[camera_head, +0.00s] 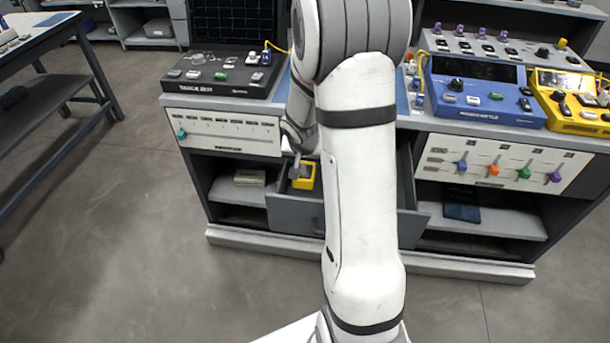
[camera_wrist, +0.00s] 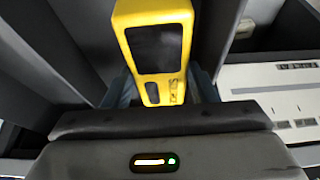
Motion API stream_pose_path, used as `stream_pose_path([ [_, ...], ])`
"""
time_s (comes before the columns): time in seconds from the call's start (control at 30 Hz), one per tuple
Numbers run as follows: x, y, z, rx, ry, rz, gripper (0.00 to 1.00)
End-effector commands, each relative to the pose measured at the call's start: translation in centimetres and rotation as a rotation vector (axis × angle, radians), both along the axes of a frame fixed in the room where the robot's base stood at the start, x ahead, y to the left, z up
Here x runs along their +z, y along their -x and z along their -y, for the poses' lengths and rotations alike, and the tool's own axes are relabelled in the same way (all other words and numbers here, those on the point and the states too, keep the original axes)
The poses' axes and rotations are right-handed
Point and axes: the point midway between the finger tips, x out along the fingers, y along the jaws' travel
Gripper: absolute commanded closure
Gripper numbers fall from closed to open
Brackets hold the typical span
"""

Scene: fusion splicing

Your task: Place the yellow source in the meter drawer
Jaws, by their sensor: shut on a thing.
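The yellow source (camera_head: 303,176) is a small yellow block with dark faces. My gripper (camera_head: 296,168) is shut on it and holds it at the open drawer (camera_head: 295,215) below the bench top. In the wrist view the yellow source (camera_wrist: 155,45) sticks out beyond my gripper (camera_wrist: 158,100), between grey walls. The drawer is pulled out; my arm hides its middle. I cannot tell whether the source touches the drawer floor.
A black instrument (camera_head: 225,75) stands on the bench at left. A blue meter (camera_head: 480,90) and a yellow instrument (camera_head: 575,100) stand at right. Shelves (camera_head: 235,190) flank the drawer on both sides. The floor (camera_head: 130,230) at left is clear.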

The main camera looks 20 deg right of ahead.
Motion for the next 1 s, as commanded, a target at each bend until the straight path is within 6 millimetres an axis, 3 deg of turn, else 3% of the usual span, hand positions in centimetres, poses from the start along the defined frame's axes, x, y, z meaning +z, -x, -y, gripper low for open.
stream_pose_path([
  [0.1,-2.3,0.0,0.0,0.0,-0.001,-0.002,0.78],
  [0.2,-3.3,0.0,0.0,0.001,0.0,-0.001,0.78],
  [0.63,-3.8,0.0,-0.1,0.0,-0.001,0.001,0.78],
  [0.67,-3.8,0.0,-0.1,0.001,-0.001,-0.001,0.47],
  [0.77,-3.6,0.0,-0.1,0.001,-0.001,-0.001,0.39],
  [1.0,-3.6,0.0,-0.1,0.001,-0.001,-0.001,0.39],
])
